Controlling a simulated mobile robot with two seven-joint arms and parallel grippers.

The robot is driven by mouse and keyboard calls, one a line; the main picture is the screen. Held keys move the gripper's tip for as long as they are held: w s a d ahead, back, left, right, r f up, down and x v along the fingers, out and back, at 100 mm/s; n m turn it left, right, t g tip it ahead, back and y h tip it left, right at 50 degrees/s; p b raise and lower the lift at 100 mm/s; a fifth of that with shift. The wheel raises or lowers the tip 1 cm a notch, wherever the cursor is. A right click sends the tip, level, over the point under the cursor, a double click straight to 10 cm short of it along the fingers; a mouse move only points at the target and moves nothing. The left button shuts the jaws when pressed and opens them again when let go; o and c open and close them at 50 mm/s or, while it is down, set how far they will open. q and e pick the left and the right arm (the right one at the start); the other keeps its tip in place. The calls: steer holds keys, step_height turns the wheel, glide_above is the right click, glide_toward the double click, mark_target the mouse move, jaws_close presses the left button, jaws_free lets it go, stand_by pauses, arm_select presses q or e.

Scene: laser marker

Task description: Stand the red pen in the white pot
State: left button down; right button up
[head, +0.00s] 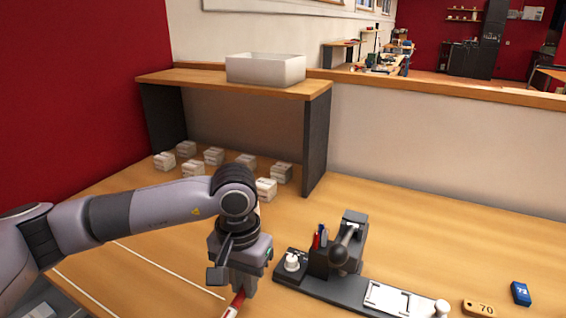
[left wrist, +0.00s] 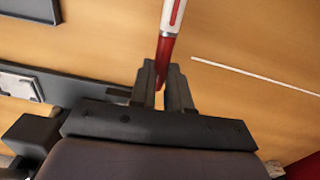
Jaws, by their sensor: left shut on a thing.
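My left gripper (head: 242,284) is shut on the red pen (head: 235,304), low over the front of the wooden table in the head view. The pen is red with a white section. It sticks out past the fingertips and looks tilted in the head view. In the left wrist view the red pen (left wrist: 168,40) runs from between the fingers (left wrist: 160,82) to the top edge. I cannot make out a white pot for certain; a pale patch shows behind my left wrist, mostly hidden. My right gripper is not in view.
A dark marking device (head: 345,285) with a white knob (head: 292,262) and a pen holder (head: 318,262) stands right of my gripper. Several small white boxes (head: 193,170) sit under a shelf (head: 180,77) bearing a white bin (head: 265,70).

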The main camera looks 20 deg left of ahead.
arm_select(q)
steer(key=w+a+r+n, duration=0.2)
steer(key=w+a+n, duration=0.3)
steer(key=n, duration=0.2)
step_height(320, 180, up, 12)
steer(key=n+b, duration=0.4)
steer(key=n, duration=2.4)
glide_above(170, 240)
step_height(170, 240, down, 19)
steer(key=shift+b, duration=0.6)
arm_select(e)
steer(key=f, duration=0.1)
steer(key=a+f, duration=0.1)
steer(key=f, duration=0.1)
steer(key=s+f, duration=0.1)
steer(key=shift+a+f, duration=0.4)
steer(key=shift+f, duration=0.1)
arm_select(q)
steer(key=c, duration=1.1)
jaws_free()
steer(key=shift+f, duration=0.1)
